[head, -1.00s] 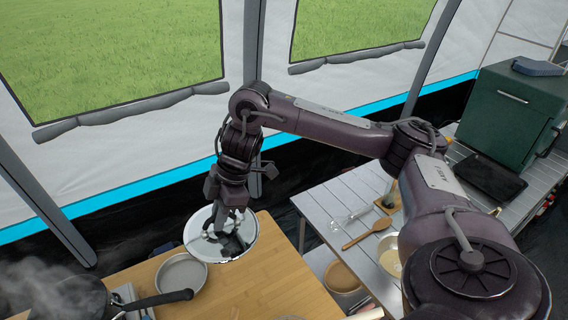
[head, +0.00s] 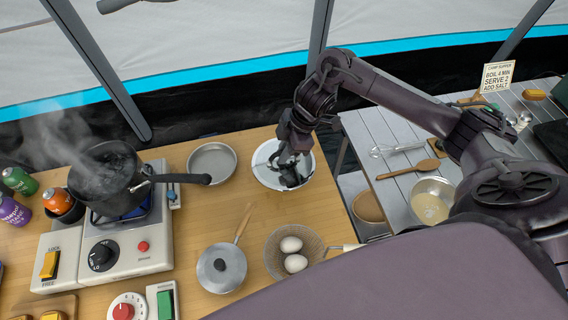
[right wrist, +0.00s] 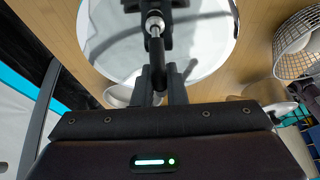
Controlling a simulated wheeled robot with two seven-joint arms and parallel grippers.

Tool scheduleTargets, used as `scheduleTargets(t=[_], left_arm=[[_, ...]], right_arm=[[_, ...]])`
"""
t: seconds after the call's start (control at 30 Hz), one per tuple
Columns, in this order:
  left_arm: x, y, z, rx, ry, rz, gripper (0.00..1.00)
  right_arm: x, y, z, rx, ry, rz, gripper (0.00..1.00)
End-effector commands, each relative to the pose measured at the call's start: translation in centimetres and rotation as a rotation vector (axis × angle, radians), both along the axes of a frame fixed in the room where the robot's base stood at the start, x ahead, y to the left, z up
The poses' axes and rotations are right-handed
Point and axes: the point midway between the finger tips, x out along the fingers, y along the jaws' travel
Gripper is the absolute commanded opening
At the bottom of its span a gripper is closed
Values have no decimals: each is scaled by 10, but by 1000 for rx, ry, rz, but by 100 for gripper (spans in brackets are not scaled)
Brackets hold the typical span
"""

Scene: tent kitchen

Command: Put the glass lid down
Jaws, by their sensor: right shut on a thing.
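The glass lid (head: 265,177), a round pale disc with a bright rim, is at the back of the wooden table, right of a shallow grey pan. My right gripper (head: 291,172) is above its middle and shut on its dark knob. In the right wrist view the lid (right wrist: 203,55) spreads wide beneath the fingers (right wrist: 157,50), which hide part of the knob. The lid looks about level and close to the tabletop; I cannot tell whether it touches. My left gripper is not in view.
A steaming black pot (head: 105,180) sits on the stove (head: 125,240) at left. The shallow grey pan (head: 212,161) is near the lid. Bare wood lies between.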

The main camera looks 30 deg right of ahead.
Motion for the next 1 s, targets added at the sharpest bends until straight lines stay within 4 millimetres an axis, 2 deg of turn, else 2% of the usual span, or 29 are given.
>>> scheduleTargets(t=[0.2, 0.43, 0.87, 0.9, 1.0], left_arm=[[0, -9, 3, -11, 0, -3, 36], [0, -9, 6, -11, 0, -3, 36], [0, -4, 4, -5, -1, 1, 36], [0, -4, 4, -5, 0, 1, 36], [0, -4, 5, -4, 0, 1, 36]], right_arm=[[0, 1, -19, 2, 0, 1, 0], [0, 1, -52, 2, 1, -1, 0], [0, 1, -61, 1, -2, 1, 0], [0, 1, -61, 1, -1, 1, 14], [0, 1, -61, 1, -1, 1, 27]])
